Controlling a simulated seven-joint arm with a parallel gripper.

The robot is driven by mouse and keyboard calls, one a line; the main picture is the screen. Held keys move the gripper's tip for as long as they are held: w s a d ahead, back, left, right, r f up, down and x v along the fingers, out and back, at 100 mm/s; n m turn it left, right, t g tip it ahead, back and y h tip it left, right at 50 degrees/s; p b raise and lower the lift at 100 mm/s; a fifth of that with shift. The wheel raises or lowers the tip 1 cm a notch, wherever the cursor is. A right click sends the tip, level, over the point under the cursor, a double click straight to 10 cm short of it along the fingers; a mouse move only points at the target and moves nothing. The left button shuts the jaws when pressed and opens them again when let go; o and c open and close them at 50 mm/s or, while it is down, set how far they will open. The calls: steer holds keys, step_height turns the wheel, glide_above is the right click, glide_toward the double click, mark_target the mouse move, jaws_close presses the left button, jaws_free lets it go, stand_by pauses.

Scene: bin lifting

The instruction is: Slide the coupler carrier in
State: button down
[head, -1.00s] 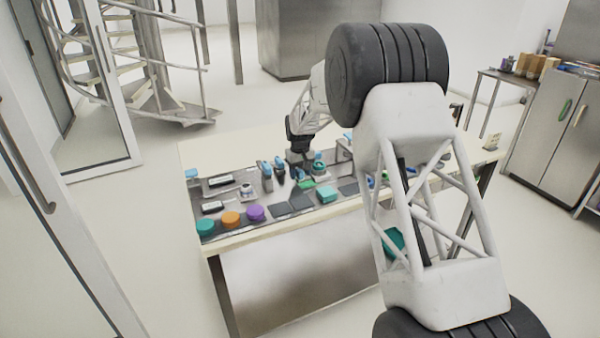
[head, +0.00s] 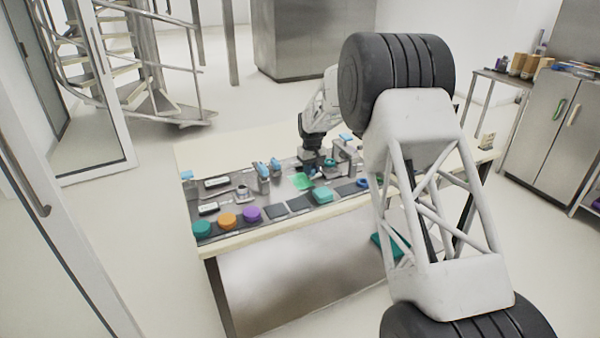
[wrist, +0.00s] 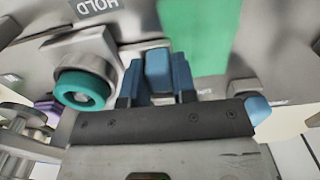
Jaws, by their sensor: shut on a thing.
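My gripper (wrist: 157,82) is shut on a blue upright handle (wrist: 158,70), with a dark blue finger on each side. The handle appears to belong to the grey coupler carrier, but the join is hidden. A teal ring (wrist: 85,90) on a grey mount is left of the fingers in the wrist view. I cannot tell how far the carrier is into the fixture.
Two blue-topped posts (head: 269,170) stand left of the gripper. Teal, orange and purple round pieces (head: 227,221) line the front left of the bench (head: 215,160).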

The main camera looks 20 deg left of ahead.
mark_target(328, 161)
steer(key=w+d, duration=0.5)
steer(key=shift+w+d, duration=0.1)
steer(key=c, duration=0.9)
jaws_free()
steer(key=shift+r, duration=0.15)
steer(key=shift+r, duration=3.75)
